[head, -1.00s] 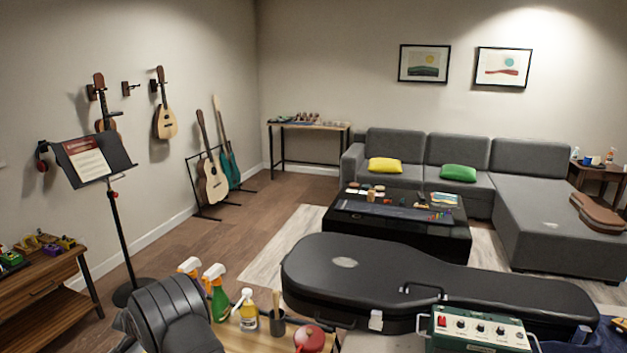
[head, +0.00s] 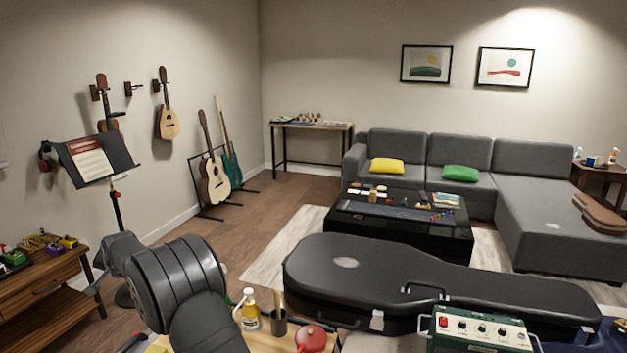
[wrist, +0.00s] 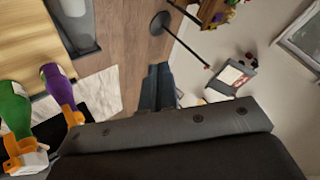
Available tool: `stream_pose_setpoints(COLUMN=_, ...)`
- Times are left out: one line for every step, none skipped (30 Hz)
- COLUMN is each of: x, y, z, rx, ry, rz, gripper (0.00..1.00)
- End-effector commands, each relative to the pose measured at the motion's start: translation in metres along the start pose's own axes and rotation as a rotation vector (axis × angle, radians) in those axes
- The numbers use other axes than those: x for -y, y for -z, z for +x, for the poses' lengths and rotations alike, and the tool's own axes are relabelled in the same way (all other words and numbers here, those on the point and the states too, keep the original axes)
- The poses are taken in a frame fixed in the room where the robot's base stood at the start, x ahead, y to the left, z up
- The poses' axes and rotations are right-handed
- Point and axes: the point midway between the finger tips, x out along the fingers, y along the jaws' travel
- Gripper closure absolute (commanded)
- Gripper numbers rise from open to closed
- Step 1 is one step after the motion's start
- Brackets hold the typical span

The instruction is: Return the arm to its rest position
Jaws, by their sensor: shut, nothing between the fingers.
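My gripper (wrist: 157,88) shows in the wrist view as two dark fingers close together, shut and empty, beyond a dark bar of my own wrist. They point out over the wooden floor, beside the wooden worktop at left. In the head view my arm rises at the lower left, bent, and its dark rounded links fill that corner. The gripper's fingertips cannot be made out clearly there. Nothing hangs from the arm.
Green (wrist: 14,105) and purple (wrist: 58,88) spray bottles stand near my wrist. A yellow bottle (head: 250,312), red round object (head: 310,338), guitar case (head: 400,280) and green amplifier (head: 480,328) lie to the right. A music stand (head: 98,160) and pedal table (head: 45,285) are left.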

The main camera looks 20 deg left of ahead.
Motion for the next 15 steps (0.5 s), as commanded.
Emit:
stream_pose_setpoints(x=0.007, y=0.006, z=-0.008, rx=-0.003, ry=0.003, rz=0.000, gripper=1.00)
stream_pose_setpoints(x=0.010, y=0.009, z=-0.013, rx=-0.003, ry=0.003, rz=0.000, gripper=1.00)
stream_pose_setpoints(x=0.014, y=0.013, z=-0.018, rx=-0.003, ry=0.003, rz=0.000, gripper=1.00)
stream_pose_setpoints(x=0.017, y=0.016, z=-0.023, rx=-0.003, ry=0.003, rz=0.000, gripper=1.00)
stream_pose_setpoints(x=0.017, y=0.020, z=-0.026, rx=-0.003, ry=0.000, rz=0.002, gripper=1.00)
stream_pose_setpoints(x=0.011, y=0.027, z=-0.028, rx=-0.007, ry=-0.008, rz=0.007, gripper=1.00)
stream_pose_setpoints(x=0.009, y=0.032, z=-0.031, rx=-0.009, ry=-0.013, rz=0.011, gripper=1.00)
stream_pose_setpoints(x=0.006, y=0.037, z=-0.033, rx=-0.012, ry=-0.018, rz=0.014, gripper=1.00)
stream_pose_setpoints(x=0.003, y=0.044, z=-0.037, rx=-0.015, ry=-0.023, rz=0.018, gripper=1.00)
stream_pose_setpoints(x=0.002, y=0.049, z=-0.040, rx=-0.018, ry=-0.027, rz=0.020, gripper=1.00)
stream_pose_setpoints(x=-0.005, y=0.052, z=-0.039, rx=-0.019, ry=-0.034, rz=0.024, gripper=1.00)
stream_pose_setpoints(x=-0.011, y=0.057, z=-0.040, rx=-0.023, ry=-0.042, rz=0.029, gripper=1.00)
stream_pose_setpoints(x=-0.016, y=0.061, z=-0.040, rx=-0.026, ry=-0.047, rz=0.033, gripper=1.00)
stream_pose_setpoints(x=-0.021, y=0.064, z=-0.041, rx=-0.028, ry=-0.052, rz=0.036, gripper=1.00)
stream_pose_setpoints(x=-0.027, y=0.069, z=-0.041, rx=-0.032, ry=-0.059, rz=0.041, gripper=1.00)
